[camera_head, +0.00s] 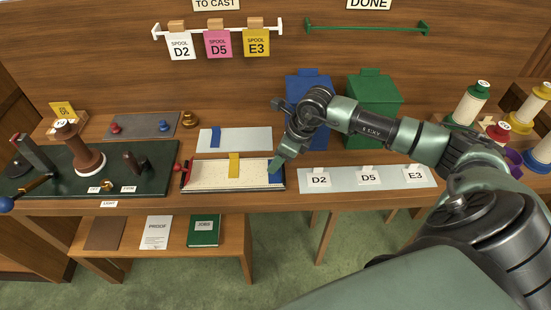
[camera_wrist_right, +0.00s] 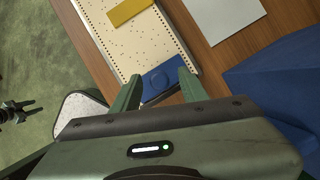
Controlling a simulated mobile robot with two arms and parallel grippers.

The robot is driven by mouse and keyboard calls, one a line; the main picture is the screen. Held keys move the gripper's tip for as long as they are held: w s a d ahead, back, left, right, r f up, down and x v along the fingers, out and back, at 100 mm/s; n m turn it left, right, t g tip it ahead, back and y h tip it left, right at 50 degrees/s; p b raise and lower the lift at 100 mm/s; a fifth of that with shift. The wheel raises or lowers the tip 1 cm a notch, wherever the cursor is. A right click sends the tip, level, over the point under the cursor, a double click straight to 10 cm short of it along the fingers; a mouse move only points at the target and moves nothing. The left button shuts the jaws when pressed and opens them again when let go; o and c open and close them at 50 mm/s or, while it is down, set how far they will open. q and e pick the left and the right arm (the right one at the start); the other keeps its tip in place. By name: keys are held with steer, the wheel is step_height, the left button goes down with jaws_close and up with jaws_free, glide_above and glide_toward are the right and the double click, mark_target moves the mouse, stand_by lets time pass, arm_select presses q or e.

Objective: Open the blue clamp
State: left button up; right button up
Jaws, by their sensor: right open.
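The blue clamp (camera_head: 277,180) sits at the right end of a long cream perforated tray (camera_head: 210,174) on the bench. My right gripper (camera_head: 277,165) is over that end of the tray, pointing down, and partly hides the clamp in the head view. In the right wrist view its two green fingers (camera_wrist_right: 158,86) are spread apart with nothing held. Whether they touch the clamp I cannot tell. My left gripper is not in the head view.
A yellow piece (camera_head: 234,166) lies across the tray, and a red clamp (camera_head: 185,173) is at its left end. A pale board with a blue piece (camera_head: 215,137) lies behind. Blue (camera_head: 308,88) and green (camera_head: 375,100) bins stand behind my right arm. A label strip (camera_head: 393,178) lies right.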

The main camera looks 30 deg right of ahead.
steer(key=shift+x, duration=0.8)
jaws_close()
